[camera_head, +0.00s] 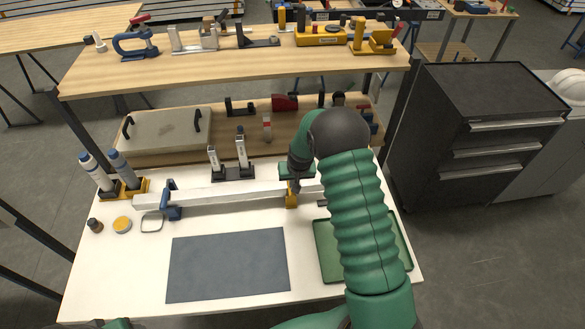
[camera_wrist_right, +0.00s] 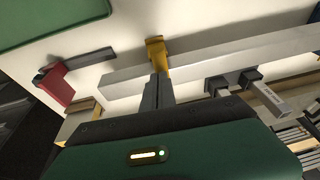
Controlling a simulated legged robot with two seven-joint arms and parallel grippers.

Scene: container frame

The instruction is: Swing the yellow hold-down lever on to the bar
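The long pale grey bar (camera_head: 235,198) lies across the white bench; it also shows in the wrist view (camera_wrist_right: 215,58). A yellow lever piece (camera_head: 291,201) stands at the bar, right of its middle. In the wrist view the yellow lever (camera_wrist_right: 156,47) lies across the bar, its near end at my fingertips. My right gripper (camera_wrist_right: 159,80) has its fingers together at that end, touching or nearly touching it; I cannot tell whether any of it is between them. In the head view my right gripper (camera_head: 294,186) is partly hidden by my arm. My left gripper is not in view.
A blue clamp (camera_head: 172,206) sits at the bar's left part. Grey upright posts (camera_head: 242,152) stand behind the bar. A red block with a grey arm (camera_wrist_right: 58,84) lies beside the bar's end. A dark mat (camera_head: 228,265) and green tray (camera_head: 325,250) lie in front.

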